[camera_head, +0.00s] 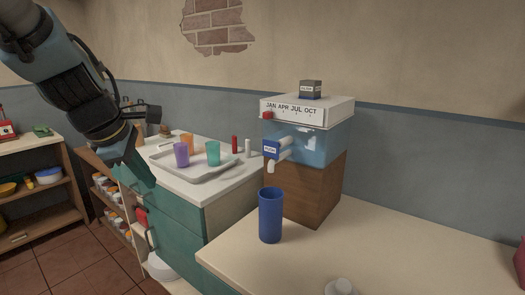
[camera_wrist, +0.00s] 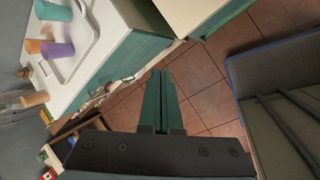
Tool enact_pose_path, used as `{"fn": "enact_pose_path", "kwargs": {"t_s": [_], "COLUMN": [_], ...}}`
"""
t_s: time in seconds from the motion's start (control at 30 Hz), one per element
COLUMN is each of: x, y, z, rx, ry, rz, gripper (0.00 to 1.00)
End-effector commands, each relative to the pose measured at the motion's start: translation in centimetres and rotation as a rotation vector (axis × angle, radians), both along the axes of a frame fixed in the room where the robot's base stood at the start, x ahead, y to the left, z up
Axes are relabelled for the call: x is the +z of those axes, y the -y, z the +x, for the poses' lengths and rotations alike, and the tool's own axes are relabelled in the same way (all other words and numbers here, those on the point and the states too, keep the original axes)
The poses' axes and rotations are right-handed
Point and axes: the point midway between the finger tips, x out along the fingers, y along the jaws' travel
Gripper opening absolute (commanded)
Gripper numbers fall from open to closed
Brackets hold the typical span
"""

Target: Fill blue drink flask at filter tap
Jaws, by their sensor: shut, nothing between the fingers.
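The blue drink flask (camera_head: 270,216) stands upright on the pale counter, close in front of the wooden block under the filter dispenser (camera_head: 312,146). The dispenser has a clear blue tank, a blue PUSH tap (camera_head: 271,149) and a pale spout (camera_head: 271,167). In the head view the flask's top is just below the spout; I cannot tell if it is exactly under it. The flask's inside is not visible. My gripper (camera_head: 149,181) is left of the flask, apart from it, beside the teal cabinet. In the wrist view its teal fingers (camera_wrist: 159,76) are together and empty.
A tray (camera_head: 163,167) with purple, orange and teal cups is on the teal cabinet; the tray also shows in the wrist view (camera_wrist: 90,55). Red and white small bottles (camera_head: 234,145) stand behind it. The counter (camera_head: 400,240) right of the flask is mostly clear.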

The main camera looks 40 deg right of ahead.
Motion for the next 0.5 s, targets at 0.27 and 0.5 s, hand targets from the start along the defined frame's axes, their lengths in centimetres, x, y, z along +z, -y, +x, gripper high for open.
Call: {"fn": "enact_pose_path", "kwargs": {"t_s": [0.27, 0.5], "x": [5.5, 8.6], "y": [9.7, 13.9], "z": [-4.6, -7.9], "rx": [0.379, 0.559], "ry": [-0.256, -0.451], "rz": [-0.339, -0.488], "gripper": [0.0, 0.0]}}
